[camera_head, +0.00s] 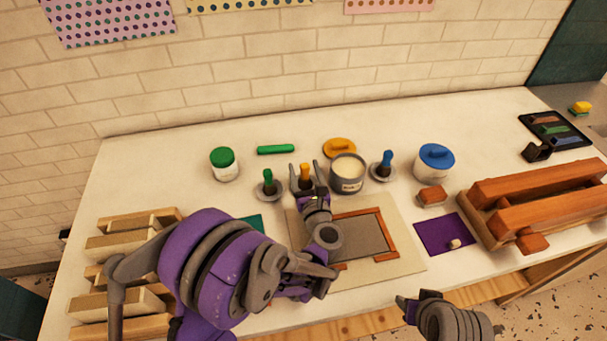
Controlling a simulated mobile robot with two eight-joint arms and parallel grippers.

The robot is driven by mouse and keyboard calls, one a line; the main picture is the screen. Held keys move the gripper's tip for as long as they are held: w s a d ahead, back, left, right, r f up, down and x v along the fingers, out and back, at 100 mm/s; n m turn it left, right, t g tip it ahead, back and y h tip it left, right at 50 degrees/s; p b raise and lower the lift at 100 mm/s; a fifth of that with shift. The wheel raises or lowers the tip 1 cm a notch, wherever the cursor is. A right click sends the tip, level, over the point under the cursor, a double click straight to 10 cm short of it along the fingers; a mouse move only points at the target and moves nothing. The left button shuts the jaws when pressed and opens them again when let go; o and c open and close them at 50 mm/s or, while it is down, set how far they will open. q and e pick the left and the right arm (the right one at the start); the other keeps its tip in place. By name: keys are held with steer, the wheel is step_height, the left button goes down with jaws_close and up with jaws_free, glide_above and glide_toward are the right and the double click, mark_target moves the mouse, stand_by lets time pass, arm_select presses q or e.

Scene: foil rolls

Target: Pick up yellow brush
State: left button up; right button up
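The yellow brush (305,171) stands upright near the middle of the table, its orange-yellow handle showing. Its lower part is hidden by my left gripper. My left gripper (306,180) is open, with one finger to the left of the handle and one to the right. A gap shows between the handle and the fingers; I cannot tell whether either touches it. Part of my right gripper (405,305) shows at the bottom edge, away from the brush; its opening cannot be made out.
A green brush (268,177) stands close left, an open grey tin (348,176) close right, and a blue brush (387,160) beyond it. An orange lid (340,148) lies behind. A wooden frame (387,232) lies on a beige board in front. Wooden pieces (130,244) fill the left side.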

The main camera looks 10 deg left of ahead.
arm_select(q)
steer(key=shift+s, duration=0.15)
steer(key=shift+c, duration=1)
steer(key=shift+d, duration=0.1)
steer(key=shift+c, duration=1.2)
jaws_close()
step_height(320, 180, up, 10)
steer(key=shift+p, duration=0.55)
